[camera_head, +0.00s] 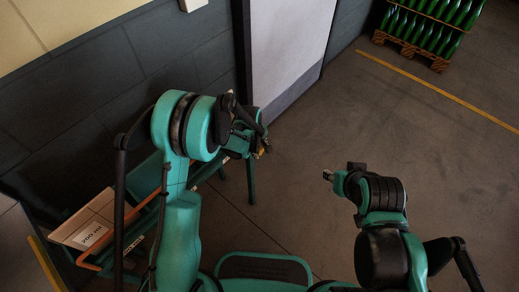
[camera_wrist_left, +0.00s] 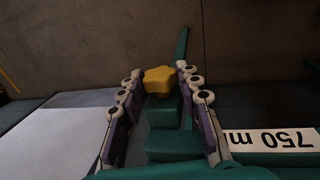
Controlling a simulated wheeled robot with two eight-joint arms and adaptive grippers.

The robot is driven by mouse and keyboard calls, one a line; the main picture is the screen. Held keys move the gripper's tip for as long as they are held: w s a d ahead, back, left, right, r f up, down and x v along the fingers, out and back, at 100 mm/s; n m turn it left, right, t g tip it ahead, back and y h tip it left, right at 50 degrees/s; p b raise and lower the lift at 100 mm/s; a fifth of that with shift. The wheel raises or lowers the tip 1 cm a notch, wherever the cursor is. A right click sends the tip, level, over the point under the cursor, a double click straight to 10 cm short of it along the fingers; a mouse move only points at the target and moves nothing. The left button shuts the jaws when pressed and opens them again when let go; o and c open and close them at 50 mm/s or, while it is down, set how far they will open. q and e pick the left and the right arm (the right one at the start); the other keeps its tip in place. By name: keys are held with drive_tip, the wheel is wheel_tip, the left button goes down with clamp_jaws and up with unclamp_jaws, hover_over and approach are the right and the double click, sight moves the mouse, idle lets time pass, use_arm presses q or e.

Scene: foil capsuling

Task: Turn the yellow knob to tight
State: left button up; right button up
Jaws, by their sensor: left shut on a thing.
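The yellow star-shaped knob (camera_wrist_left: 160,79) sits between the fingertips of my left gripper (camera_wrist_left: 159,72) in the left wrist view. The gripper is shut on it, one finger on each side. Green parts show below the knob between the fingers. In the head view my left gripper (camera_head: 259,143) is small and dark at the right end of the green bench, and the knob is hardly visible there. My right gripper (camera_head: 329,175) is over bare floor, away from the bench; its fingers are too small to judge.
A "750 ml" label (camera_wrist_left: 272,140) shows beside the left gripper. A pale panel (camera_head: 285,40) stands behind the bench. Green bottles (camera_head: 428,25) on a pallet are far right. The floor on the right is clear.

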use_arm(q)
drive_tip(key=g+y, duration=0.1)
drive_tip(key=g, duration=0.1)
drive_tip(key=g+y, duration=0.2)
drive_tip(key=shift+w+d, duration=0.2)
drive_tip(key=shift+w, duration=0.2)
drive_tip(key=shift+g+y, duration=0.3)
drive_tip(key=shift+g, duration=0.2)
drive_tip(key=o, duration=1.2)
drive_tip(key=shift+c, duration=0.2)
drive_tip(key=v, duration=1.2)
drive_tip(key=shift+s, duration=0.1)
